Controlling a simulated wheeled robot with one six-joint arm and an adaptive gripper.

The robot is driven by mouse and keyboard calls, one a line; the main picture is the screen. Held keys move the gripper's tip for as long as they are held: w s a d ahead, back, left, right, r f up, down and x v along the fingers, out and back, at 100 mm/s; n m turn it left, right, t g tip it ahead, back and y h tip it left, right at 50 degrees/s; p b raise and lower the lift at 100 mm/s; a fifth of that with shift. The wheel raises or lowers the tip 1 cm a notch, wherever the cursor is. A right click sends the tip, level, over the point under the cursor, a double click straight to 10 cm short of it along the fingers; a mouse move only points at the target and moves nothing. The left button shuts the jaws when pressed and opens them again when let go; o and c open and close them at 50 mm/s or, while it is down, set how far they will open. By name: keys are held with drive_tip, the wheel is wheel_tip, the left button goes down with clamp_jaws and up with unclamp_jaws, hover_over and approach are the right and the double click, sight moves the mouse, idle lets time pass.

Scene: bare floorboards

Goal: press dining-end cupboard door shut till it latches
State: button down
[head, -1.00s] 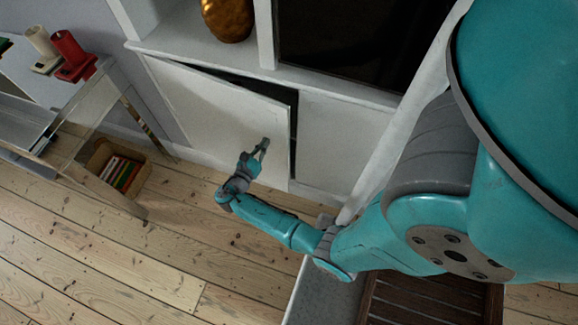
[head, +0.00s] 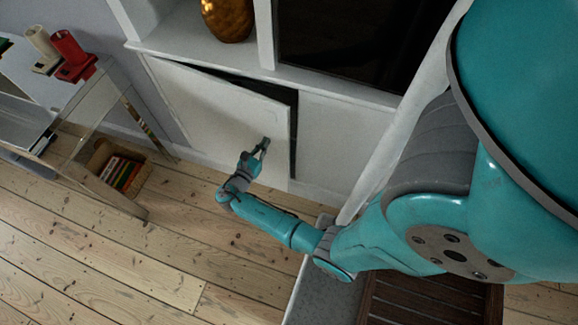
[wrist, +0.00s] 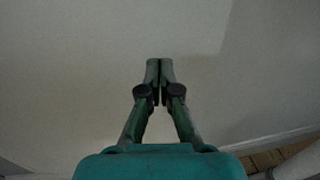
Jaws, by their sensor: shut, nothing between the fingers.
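The white cupboard door (head: 215,112) stands a little ajar in the head view. A dark gap shows along its top edge and its right edge, widest at the upper right. My gripper (head: 264,144) is shut and empty, with its fingertips at the right part of the door's outer face. In the wrist view my gripper (wrist: 160,62) points at the pale door face (wrist: 75,60), which fills most of the picture. I cannot tell for sure whether the fingertips touch the door.
A closed white panel (head: 335,145) is right of the door. A golden vase (head: 228,18) stands on the shelf above. A glass-sided table (head: 60,110) with red and cream objects stands at left, a box of books (head: 120,172) below it. The floorboards in front are clear.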

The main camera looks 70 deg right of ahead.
drive_tip(key=s+d, duration=0.1)
drive_tip(key=d, duration=0.8)
drive_tip(key=shift+d, duration=0.25)
idle(3.8)
drive_tip(key=shift+s+a, duration=0.1)
drive_tip(key=w+a, duration=0.1)
drive_tip(key=a, duration=1.1)
drive_tip(key=shift+w+a, duration=0.3)
drive_tip(key=shift+a, duration=0.1)
idle(0.9)
